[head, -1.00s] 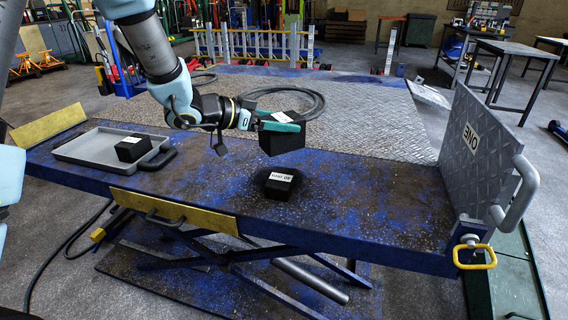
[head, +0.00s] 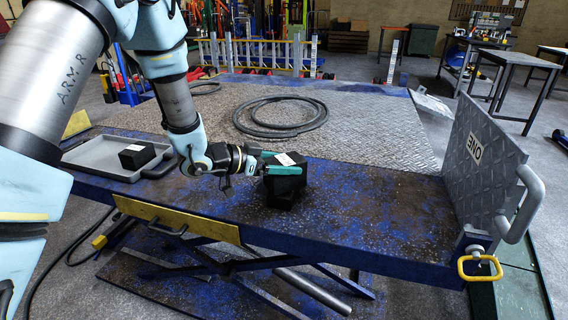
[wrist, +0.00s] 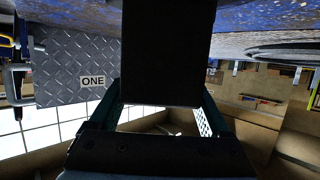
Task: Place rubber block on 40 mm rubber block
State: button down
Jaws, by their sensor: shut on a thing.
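My gripper (head: 281,165) has teal fingers and is shut on a black rubber block (head: 287,182) with a white label on top. The same held block (wrist: 166,50) fills the upper middle of the wrist view, between the fingers. Just below it in the head view is the black 40 mm rubber block (head: 281,202) on the blue lift table. The held block hides most of it, including its label. The two blocks look roughly lined up. I cannot tell whether they touch or a thin gap is left.
The blue, worn lift table (head: 355,215) has free room to the right. A grey tray (head: 97,158) with another black block (head: 137,156) stands at the left. A coiled hose (head: 280,130) lies behind on the tread plate. A flap marked ONE (head: 478,165) stands at the right.

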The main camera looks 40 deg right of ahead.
jog(key=shift+f, duration=0.1)
grip_release()
jog(key=shift+r, duration=0.2)
jog(key=v, duration=1.2)
jog(key=shift+b, duration=0.3)
jog(key=shift+a+f, duration=0.1)
jog(key=shift+f, duration=0.05)
